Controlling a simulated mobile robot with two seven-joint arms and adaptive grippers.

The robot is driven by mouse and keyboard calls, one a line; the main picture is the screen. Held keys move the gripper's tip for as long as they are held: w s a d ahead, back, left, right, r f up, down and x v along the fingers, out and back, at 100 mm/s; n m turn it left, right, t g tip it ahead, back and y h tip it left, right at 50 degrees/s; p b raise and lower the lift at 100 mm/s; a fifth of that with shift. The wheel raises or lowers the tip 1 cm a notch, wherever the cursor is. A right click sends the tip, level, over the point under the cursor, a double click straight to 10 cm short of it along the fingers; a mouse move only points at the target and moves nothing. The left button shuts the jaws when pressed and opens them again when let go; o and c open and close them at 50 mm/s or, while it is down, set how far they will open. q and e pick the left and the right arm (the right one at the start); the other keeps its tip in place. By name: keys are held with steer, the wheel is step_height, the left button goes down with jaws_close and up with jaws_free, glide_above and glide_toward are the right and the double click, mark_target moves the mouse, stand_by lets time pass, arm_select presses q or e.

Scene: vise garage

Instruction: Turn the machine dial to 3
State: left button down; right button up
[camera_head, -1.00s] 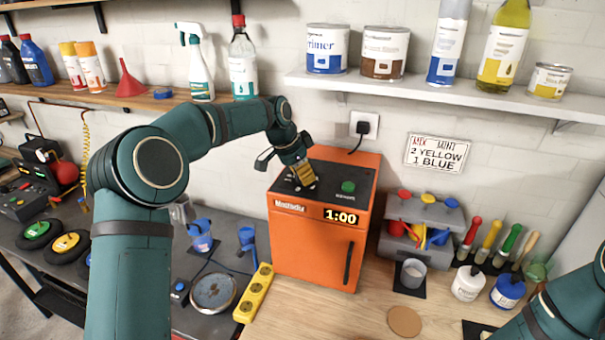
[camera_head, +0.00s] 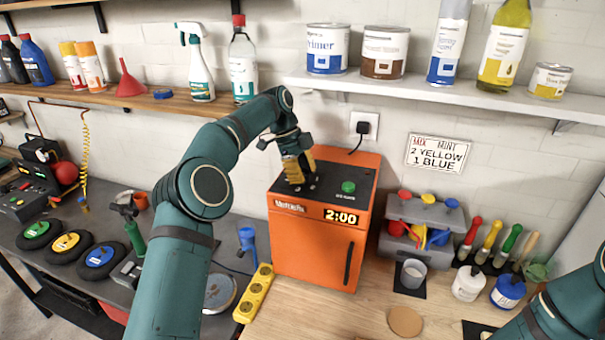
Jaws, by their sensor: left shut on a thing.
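The orange machine (camera_head: 310,245) stands on the bench against the wall. Its display (camera_head: 341,216) reads 2:00, and a green button (camera_head: 348,187) sits on its dark top. My left gripper (camera_head: 296,178) reaches down onto the left part of that top, with its yellow fingers shut on the dial. The dial itself is mostly hidden by the fingers, so its pointer cannot be read. Of my right arm (camera_head: 565,305) only a part shows at the lower right; its gripper is out of view.
A shelf with cans and bottles (camera_head: 383,52) hangs above right of the machine. A grey dispenser (camera_head: 425,230) with coloured knobs stands to its right, and a yellow power strip (camera_head: 254,293) lies to its left.

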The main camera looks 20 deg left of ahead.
arm_select(q)
steer(key=shift+d+f+m+g, duration=0.15)
steer(key=shift+m+g, duration=0.15)
steer(key=shift+m, duration=0.45)
steer(key=shift+a+f+m+g, duration=0.1)
steer(key=shift+m+g, duration=0.2)
steer(key=shift+m, duration=0.45)
steer(key=shift+s+m+y, duration=0.1)
steer(key=shift+m+y, duration=0.2)
steer(key=shift+m, duration=0.2)
steer(key=c, duration=0.6)
jaws_free()
steer(key=shift+o, duration=0.2)
steer(key=shift+r, duration=0.1)
steer(key=shift+r, duration=0.1)
steer(key=shift+n, duration=0.3)
steer(key=shift+n, duration=0.4)
